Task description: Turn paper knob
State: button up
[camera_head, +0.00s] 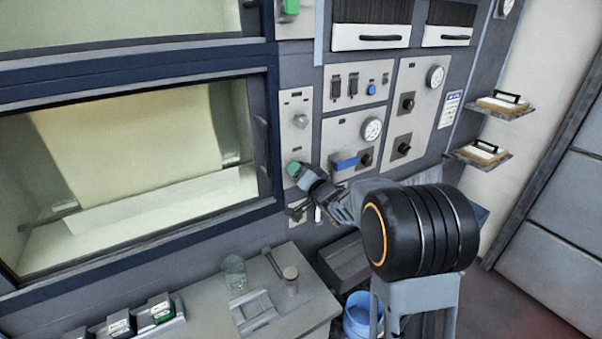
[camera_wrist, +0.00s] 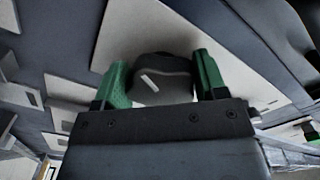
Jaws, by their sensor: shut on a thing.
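My gripper (camera_head: 294,169) is at the lower part of a narrow light panel beside the large window. In the wrist view, its two green fingers are shut on a dark grey knob (camera_wrist: 164,88), one on each side. The knob has a short white pointer mark that looks tilted. In the head view the knob is hidden behind my gripper. I cannot read a label for it.
A pale round knob (camera_head: 300,121) sits higher on the same panel. To the right are panels with gauges (camera_head: 371,129) and black knobs (camera_head: 407,102). A blue handle (camera_head: 344,163) is close by my arm. A bench (camera_head: 215,312) with a glass beaker (camera_head: 235,273) stands below.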

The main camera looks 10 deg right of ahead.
dwell(0.4)
jog(key=o, duration=0.9)
jog(key=shift+o, duration=0.2)
jog(key=b+v, duration=0.2)
jog(key=v, duration=1.2)
jog(key=shift+b, duration=0.35)
jog(key=shift+w, duration=0.1)
